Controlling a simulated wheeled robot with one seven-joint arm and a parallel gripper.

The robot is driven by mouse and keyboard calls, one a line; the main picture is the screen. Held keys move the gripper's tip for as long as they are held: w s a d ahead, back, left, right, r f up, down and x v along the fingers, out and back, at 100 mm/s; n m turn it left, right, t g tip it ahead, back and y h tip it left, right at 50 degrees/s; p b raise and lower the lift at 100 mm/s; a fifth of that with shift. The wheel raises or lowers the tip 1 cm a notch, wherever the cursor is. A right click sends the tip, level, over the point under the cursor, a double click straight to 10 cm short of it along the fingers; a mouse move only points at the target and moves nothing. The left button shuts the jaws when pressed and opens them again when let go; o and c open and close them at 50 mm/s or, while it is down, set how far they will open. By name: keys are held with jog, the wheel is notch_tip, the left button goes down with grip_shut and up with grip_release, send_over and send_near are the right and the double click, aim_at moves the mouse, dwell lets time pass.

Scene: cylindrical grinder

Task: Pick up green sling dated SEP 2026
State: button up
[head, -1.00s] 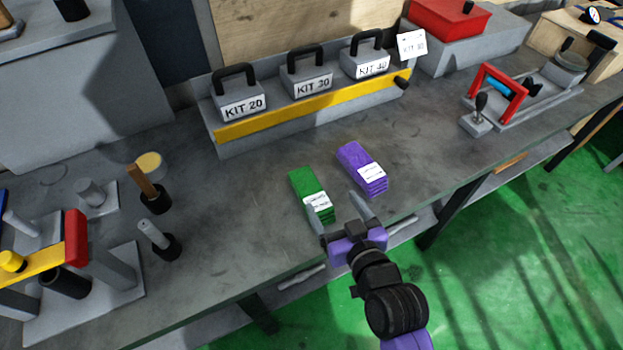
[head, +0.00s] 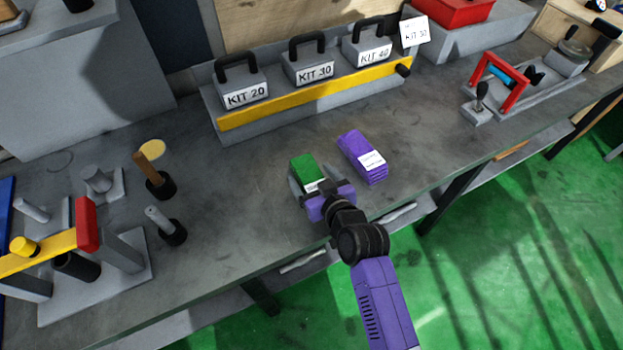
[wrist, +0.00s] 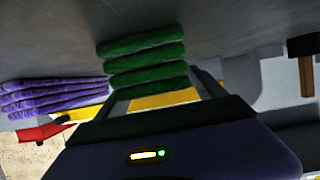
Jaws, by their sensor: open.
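The green sling (head: 303,164) lies folded in a stack on the grey bench; its white label is partly hidden by my gripper and its date cannot be read. The sling's folded layers also show in the wrist view (wrist: 146,58). My gripper (head: 311,178) is open at the near end of the green sling, one finger on each side. I cannot tell whether the fingers touch it. The purple sling (head: 360,155) lies folded just to the right, with a white label too small to read; it shows at the left of the wrist view (wrist: 50,96).
Behind stand the KIT 20 (head: 241,88), KIT 30 (head: 310,65) and KIT 40 weights (head: 368,48) on a rack with a yellow front bar (head: 300,99). Upright handled tools (head: 157,178) stand to the left. Bench (head: 240,210) space left of the green sling is clear.

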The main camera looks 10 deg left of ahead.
jog(key=shift+w, duration=0.1)
grip_shut()
dwell(0.3)
